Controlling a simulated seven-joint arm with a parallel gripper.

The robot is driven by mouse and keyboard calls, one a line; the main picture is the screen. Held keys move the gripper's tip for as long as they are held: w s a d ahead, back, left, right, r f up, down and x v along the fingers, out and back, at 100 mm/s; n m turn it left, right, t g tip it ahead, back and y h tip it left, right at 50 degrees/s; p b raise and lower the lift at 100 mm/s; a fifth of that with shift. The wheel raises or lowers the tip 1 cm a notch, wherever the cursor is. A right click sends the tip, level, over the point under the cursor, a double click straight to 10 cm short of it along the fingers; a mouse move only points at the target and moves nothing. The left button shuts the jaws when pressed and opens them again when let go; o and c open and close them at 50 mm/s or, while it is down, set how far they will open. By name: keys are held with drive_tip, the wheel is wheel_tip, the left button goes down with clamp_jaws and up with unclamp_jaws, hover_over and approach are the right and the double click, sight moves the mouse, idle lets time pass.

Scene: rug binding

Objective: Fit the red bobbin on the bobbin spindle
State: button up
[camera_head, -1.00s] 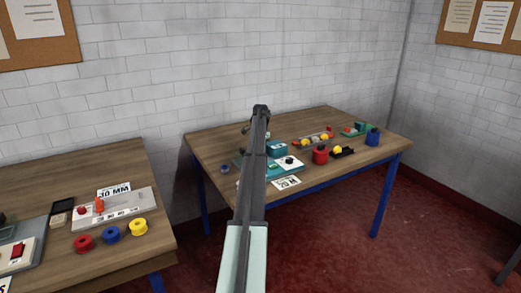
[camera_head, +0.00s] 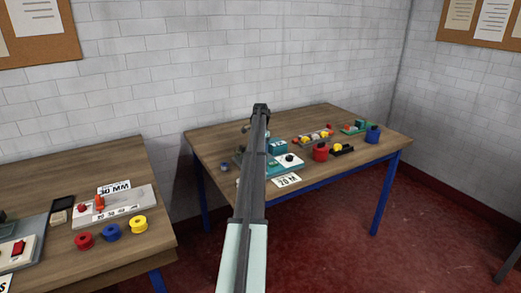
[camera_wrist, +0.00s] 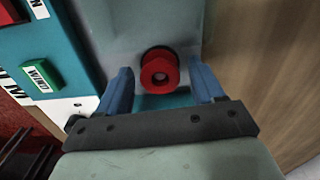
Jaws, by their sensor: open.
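In the head view my arm covers the gripper and part of the teal machine (camera_head: 278,147) on the right table. Another red bobbin (camera_head: 84,241) lies on the left table.
Blue (camera_head: 111,233) and yellow (camera_head: 138,224) bobbins lie beside the red one on the left table. A red container (camera_head: 320,152) and a blue one (camera_head: 373,134) stand on the right table. A green button (camera_wrist: 40,77) is at the wrist view's left.

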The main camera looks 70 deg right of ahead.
wheel_tip(320, 180, up, 14)
idle(0.6)
drive_tip(key=shift+f, duration=0.15)
